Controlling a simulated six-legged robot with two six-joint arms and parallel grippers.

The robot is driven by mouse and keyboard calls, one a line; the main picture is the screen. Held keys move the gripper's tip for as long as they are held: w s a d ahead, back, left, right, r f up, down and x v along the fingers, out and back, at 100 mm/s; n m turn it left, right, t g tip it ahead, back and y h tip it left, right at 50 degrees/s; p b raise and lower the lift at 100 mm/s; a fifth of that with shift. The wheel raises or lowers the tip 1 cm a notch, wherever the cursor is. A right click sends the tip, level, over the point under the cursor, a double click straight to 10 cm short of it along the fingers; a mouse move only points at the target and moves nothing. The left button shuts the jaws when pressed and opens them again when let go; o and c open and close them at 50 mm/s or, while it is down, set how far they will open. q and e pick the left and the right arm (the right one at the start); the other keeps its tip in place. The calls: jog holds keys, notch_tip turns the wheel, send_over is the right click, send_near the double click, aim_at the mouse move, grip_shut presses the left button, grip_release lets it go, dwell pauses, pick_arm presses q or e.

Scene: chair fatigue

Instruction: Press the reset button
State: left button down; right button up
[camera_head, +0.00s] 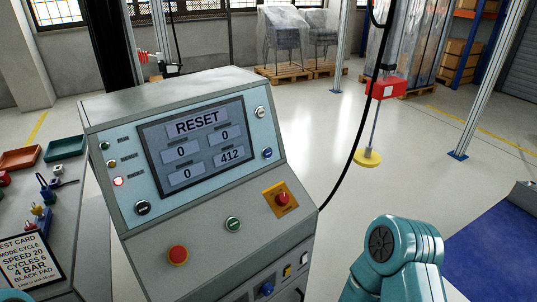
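A grey control console (190,90) stands in the middle, tilted in view. Its screen (197,148) reads RESET, with values 0, 0, 0 and 412. Beside the screen are a silver knob or button (260,112), a blue button (267,153) and a black knob or button (142,208). I cannot read which button is labelled reset. My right arm shows at lower right, apart from the console; neither gripper is in view.
A red indicator lamp (118,181) is lit left of the screen. A bench at left holds red and green trays (65,148), small parts and a test card (28,262). A black cable hangs right of the console.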

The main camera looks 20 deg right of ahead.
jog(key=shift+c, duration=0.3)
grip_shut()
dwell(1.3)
